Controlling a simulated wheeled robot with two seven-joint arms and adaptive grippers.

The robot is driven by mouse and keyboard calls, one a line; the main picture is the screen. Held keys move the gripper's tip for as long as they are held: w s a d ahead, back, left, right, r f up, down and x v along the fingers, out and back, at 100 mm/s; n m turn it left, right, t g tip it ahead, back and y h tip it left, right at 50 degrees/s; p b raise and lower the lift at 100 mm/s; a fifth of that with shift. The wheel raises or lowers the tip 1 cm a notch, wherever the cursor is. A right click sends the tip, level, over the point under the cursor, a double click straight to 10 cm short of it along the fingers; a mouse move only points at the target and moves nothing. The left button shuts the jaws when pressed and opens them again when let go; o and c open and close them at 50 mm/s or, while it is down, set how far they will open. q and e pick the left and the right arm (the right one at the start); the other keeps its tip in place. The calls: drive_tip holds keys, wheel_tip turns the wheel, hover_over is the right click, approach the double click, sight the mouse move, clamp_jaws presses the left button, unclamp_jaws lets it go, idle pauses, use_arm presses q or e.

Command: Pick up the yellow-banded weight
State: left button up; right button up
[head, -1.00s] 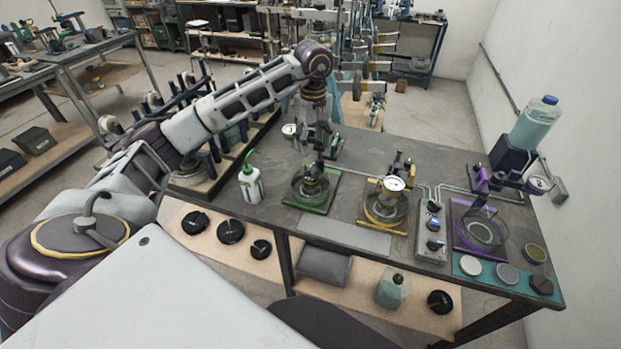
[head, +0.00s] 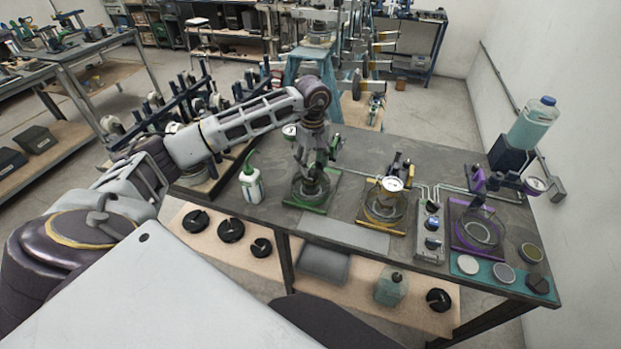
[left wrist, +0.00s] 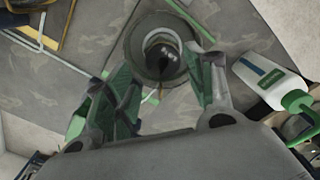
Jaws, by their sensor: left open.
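My left gripper (head: 309,184) is open and points down over the round glass dish of the green-based stand (head: 296,205) on the bench. In the left wrist view, my fingers (left wrist: 165,95) are spread on either side of a round grey dish (left wrist: 143,42) with a small dark cylinder (left wrist: 165,57) in it. I cannot make out a yellow band on that cylinder, nor whether a finger touches the dish. A round disc with a yellowish rim (head: 532,252) lies at the bench's right end, far from my gripper; I cannot tell if it is the weight. My right gripper is out of view.
A green-capped white bottle (head: 251,184) stands left of the gripper. The yellow-based stand (head: 398,229) with a gauge is close on the right, then a switch box (head: 430,248) and the purple-framed stand (head: 470,247). Black slotted weights (head: 231,230) lie on the lower shelf.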

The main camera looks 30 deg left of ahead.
use_arm(q)
drive_tip(key=shift+f, duration=0.1)
drive_tip(key=shift+s+a+f+p, duration=0.15)
drive_tip(key=shift+f+p, duration=0.55)
drive_tip(key=shift+f, duration=0.45)
drive_tip(key=shift+f+p, duration=0.35)
drive_tip(key=shift+f, duration=1)
drive_tip(key=c, duration=0.9)
drive_tip(key=shift+r, duration=0.15)
drive_tip(key=shift+c, duration=0.2)
wheel_tip(320, 180, up, 10)
drive_tip(key=b, duration=0.2)
